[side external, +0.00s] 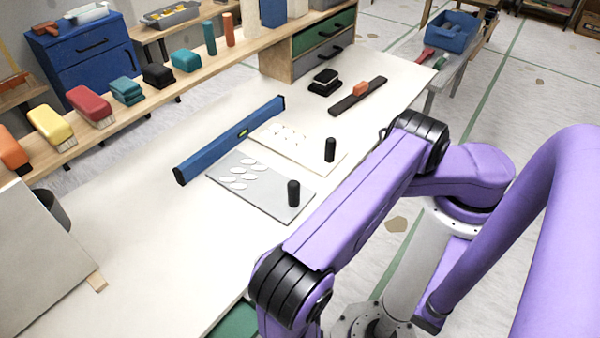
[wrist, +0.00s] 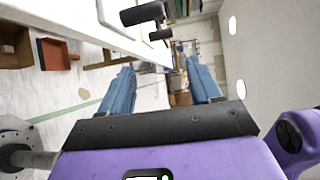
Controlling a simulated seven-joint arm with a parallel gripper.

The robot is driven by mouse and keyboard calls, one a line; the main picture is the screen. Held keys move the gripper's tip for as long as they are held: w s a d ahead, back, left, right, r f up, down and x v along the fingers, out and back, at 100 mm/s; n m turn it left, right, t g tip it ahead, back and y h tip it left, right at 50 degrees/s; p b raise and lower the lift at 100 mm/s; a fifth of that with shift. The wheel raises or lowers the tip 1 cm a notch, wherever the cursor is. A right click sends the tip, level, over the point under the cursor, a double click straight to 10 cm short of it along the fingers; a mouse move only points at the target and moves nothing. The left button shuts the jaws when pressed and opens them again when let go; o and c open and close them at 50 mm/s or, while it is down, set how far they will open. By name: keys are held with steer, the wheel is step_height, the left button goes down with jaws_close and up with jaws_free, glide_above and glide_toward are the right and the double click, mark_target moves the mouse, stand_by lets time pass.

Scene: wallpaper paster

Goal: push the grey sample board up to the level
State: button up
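The grey sample board (side external: 258,196) lies flat on the white table, with white oval patches and an upright black knob (side external: 293,193). The blue level (side external: 230,139) lies beyond its far edge, and a narrow strip of table shows between them. My gripper (wrist: 161,87) is open and empty in the wrist view, its two blue fingers apart. Two black knobs, a nearer one (wrist: 145,13) and a farther one (wrist: 160,35), show in the sideways wrist view; which is which I cannot tell.
A pale board (side external: 300,150) with its own black knob (side external: 330,149) lies beside the grey board, close to the level. Farther off are black blocks (side external: 324,82) and a dark bar (side external: 358,96) with an orange block. The table's front left is mostly clear.

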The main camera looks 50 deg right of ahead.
steer(key=m+g, duration=0.2)
step_height(320, 180, up, 15)
steer(key=m+g+y, duration=0.8)
steer(key=m+y, duration=0.6)
steer(key=m, duration=1)
glide_above(294, 182)
steer(key=shift+f, duration=0.15)
steer(key=shift+f, duration=8.65)
jaws_close()
